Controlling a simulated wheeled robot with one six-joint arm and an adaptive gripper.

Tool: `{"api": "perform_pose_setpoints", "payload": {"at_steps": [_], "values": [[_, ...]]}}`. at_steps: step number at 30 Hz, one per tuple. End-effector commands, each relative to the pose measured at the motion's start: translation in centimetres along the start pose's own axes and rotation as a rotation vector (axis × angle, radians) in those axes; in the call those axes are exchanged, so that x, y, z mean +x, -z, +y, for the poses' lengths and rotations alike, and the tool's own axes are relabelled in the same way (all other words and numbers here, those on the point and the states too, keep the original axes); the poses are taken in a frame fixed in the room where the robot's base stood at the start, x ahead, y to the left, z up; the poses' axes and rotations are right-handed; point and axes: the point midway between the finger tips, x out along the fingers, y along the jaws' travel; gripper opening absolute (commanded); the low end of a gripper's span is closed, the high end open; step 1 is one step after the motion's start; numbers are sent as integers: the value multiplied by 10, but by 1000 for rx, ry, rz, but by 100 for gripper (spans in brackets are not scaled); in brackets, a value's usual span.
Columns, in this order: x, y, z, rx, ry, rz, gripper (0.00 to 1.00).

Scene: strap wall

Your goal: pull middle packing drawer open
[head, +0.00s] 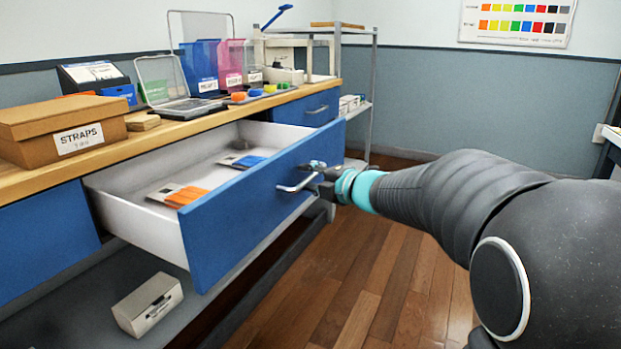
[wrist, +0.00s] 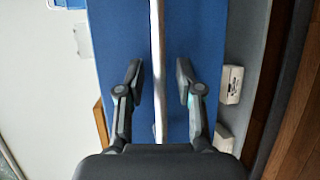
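The middle packing drawer (head: 240,217) stands pulled well out from the bench, with its white interior showing. Orange-marked packs (head: 178,195) and blue-marked packs (head: 243,161) lie inside it. Its metal bar handle (head: 291,187) is on the blue front and runs up through the wrist view (wrist: 157,35). My gripper (head: 318,178) is at the handle in the head view. In the wrist view its two fingers (wrist: 158,78) are apart, one on each side of the bar, with a visible gap on both sides.
The blue drawers to the left (head: 45,240) and right (head: 307,108) are shut. A STRAPS box (head: 62,130) and an open clear case sit on the wooden bench top (head: 100,157). A white box (head: 148,305) lies on the lower shelf. The wood floor (head: 380,290) in front is clear.

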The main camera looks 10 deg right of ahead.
Motion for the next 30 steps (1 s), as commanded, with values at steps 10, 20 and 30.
{"api": "perform_pose_setpoints", "payload": {"at_steps": [10, 20, 30], "values": [[-5, -1, 0, -1, 0, -2, 37], [-61, -1, 0, -1, -1, -6, 37], [-112, -1, 0, -1, 0, -3, 37]]}}
